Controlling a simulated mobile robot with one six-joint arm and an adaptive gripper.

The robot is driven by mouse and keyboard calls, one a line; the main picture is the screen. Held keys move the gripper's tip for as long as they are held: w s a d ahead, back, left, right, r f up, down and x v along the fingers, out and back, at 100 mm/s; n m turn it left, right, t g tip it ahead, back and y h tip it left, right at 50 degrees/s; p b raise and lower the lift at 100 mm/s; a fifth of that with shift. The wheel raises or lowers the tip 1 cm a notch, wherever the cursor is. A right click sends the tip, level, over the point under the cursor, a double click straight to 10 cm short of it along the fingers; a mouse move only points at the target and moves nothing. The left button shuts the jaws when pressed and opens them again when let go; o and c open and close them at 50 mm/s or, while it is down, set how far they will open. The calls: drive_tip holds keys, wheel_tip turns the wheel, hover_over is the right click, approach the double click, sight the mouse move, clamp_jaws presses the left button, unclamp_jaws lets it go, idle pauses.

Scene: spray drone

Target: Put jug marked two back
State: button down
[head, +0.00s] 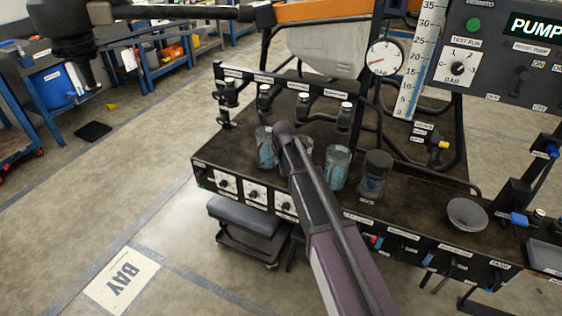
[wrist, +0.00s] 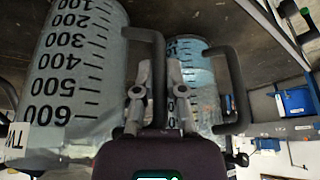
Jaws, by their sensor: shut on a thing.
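In the wrist view my gripper (wrist: 159,72) is shut on the dark handle of a large clear jug (wrist: 75,65). This jug has black volume marks, and its partly cut-off label starts with "TW". A second jug (wrist: 190,55) with bluish contents and its own dark handle stands close on the right. In the head view a jug (head: 265,150) stands left of my arm and another (head: 338,170) right of it, with a further one partly hidden behind the arm. My gripper is hidden there, and I cannot tell which jug it holds.
The dark bench (head: 225,158) carries a row of taps behind the jugs. A dark container (head: 375,175) and a grey bowl (head: 467,215) stand to the right. A gauge (head: 384,57) and a ruler rise at the back. Knobs line the front edge.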

drive_tip(key=shift+f, duration=0.2)
drive_tip(key=c, duration=0.7)
unclamp_jaws()
drive_tip(key=shift+r, duration=0.2)
drive_tip(key=p+v, duration=1.1)
drive_tip(key=v, duration=0.1)
idle(0.6)
drive_tip(key=s+d+m+g, duration=0.1)
drive_tip(key=s+d, duration=0.6)
drive_tip(key=s+d+f+m+g, duration=0.1)
drive_tip(key=s+d+g, duration=0.1)
drive_tip(key=s+d, duration=0.6)
drive_tip(key=s+d+g+h, duration=0.1)
drive_tip(key=s+d, duration=0.6)
drive_tip(key=d, duration=0.1)
drive_tip(key=shift+s+d+f+m, duration=0.15)
drive_tip(key=shift+d+f+m, duration=0.15)
drive_tip(key=shift+m, duration=0.1)
